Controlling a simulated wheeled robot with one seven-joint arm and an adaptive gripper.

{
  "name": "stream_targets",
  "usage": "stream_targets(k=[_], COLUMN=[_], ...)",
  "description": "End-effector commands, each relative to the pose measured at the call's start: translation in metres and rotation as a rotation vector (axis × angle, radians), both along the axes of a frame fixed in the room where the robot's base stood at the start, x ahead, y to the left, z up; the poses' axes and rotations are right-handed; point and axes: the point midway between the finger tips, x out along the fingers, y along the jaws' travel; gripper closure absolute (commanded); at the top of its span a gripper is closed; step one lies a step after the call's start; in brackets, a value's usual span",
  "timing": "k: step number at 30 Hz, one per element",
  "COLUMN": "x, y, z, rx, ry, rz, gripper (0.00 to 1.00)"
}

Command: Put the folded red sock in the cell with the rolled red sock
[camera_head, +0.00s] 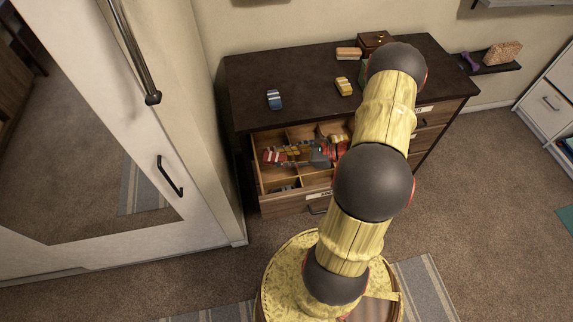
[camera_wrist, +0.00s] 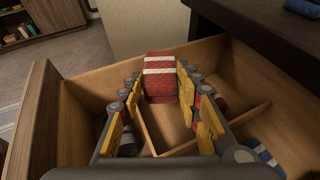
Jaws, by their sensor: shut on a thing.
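The folded red sock, with white stripes, is between my fingertips in the wrist view (camera_wrist: 160,82). It also shows at the drawer's left part in the head view (camera_head: 274,157). My gripper (camera_head: 292,153) is shut on it, its yellow-padded fingers on both sides in the wrist view (camera_wrist: 160,88). The sock is over the open wooden drawer (camera_head: 282,203), which is split into cells by thin dividers. I cannot tell whether it touches the drawer floor. A patch of red shows behind the right finger; I cannot tell whether it is the rolled red sock.
A blue striped sock (camera_wrist: 262,153) lies in a cell at the lower right of the wrist view. On the dresser top (camera_head: 300,80) are a blue item (camera_head: 274,99), a yellow item (camera_head: 344,86), a brush (camera_head: 348,53) and a wooden box (camera_head: 375,40). A white wardrobe stands left.

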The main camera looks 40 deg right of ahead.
Motion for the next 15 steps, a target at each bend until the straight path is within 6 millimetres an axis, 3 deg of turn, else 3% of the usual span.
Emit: stream_targets(k=[1,10,15], x=[0.002,0.008,0.009], y=[-0.005,-0.017,-0.019], z=[-0.009,-0.024,-0.05], rx=[0.0,-0.001,0.0], ry=[0.0,-0.001,0.0], rz=[0.0,0.0,0.0], gripper=[0.83,0.83,0.83])
